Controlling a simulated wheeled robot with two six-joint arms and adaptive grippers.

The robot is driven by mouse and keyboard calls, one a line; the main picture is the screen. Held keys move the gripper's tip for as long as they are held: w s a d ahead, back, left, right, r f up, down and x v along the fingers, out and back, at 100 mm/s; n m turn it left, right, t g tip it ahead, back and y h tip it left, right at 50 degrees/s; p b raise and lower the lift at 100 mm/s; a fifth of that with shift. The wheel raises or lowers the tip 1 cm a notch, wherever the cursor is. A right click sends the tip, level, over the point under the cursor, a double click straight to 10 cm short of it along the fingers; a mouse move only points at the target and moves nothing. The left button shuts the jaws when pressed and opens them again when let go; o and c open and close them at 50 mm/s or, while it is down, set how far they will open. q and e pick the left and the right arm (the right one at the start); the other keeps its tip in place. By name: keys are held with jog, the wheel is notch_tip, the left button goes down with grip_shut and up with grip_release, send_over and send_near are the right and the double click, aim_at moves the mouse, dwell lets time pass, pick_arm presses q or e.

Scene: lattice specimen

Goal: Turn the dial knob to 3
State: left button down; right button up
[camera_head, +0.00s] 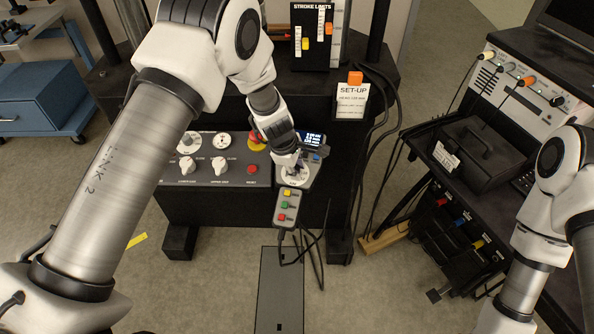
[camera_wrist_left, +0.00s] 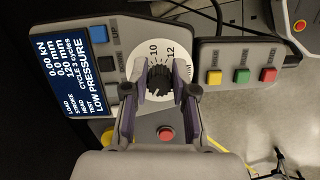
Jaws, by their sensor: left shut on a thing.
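The dial knob (camera_wrist_left: 158,84) is dark and ribbed, on a round white scale (camera_wrist_left: 185,72) on a grey handset. The numbers 10 and 12 show on the scale; the gripper covers other parts, and I cannot tell where the knob points. My left gripper (camera_wrist_left: 160,76) is shut on the knob, one finger on each side. In the head view my left gripper (camera_head: 290,160) reaches down onto the handset (camera_head: 310,178), hiding most of the knob. My right arm shows at the right of the head view, but its gripper is not in view.
Beside the dial are a lit screen (camera_wrist_left: 85,60) and a strip with yellow, green and red buttons (camera_head: 287,204). Left of it, a control panel (camera_head: 205,182) carries white knobs and a red mushroom button. A black case (camera_head: 478,150) stands at the right. Cables hang nearby.

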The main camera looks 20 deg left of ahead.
dwell(0.3)
pick_arm(q)
jog(key=c, duration=1.3)
grip_release()
jog(key=o, duration=0.4)
jog(key=shift+a+f, duration=0.1)
jog(key=shift+c, duration=0.2)
jog(key=shift+a, duration=0.1)
jog(key=shift+r, duration=0.25)
jog(key=v, duration=1.1)
jog(key=shift+r, duration=0.2)
jog(key=shift+s, duration=0.1)
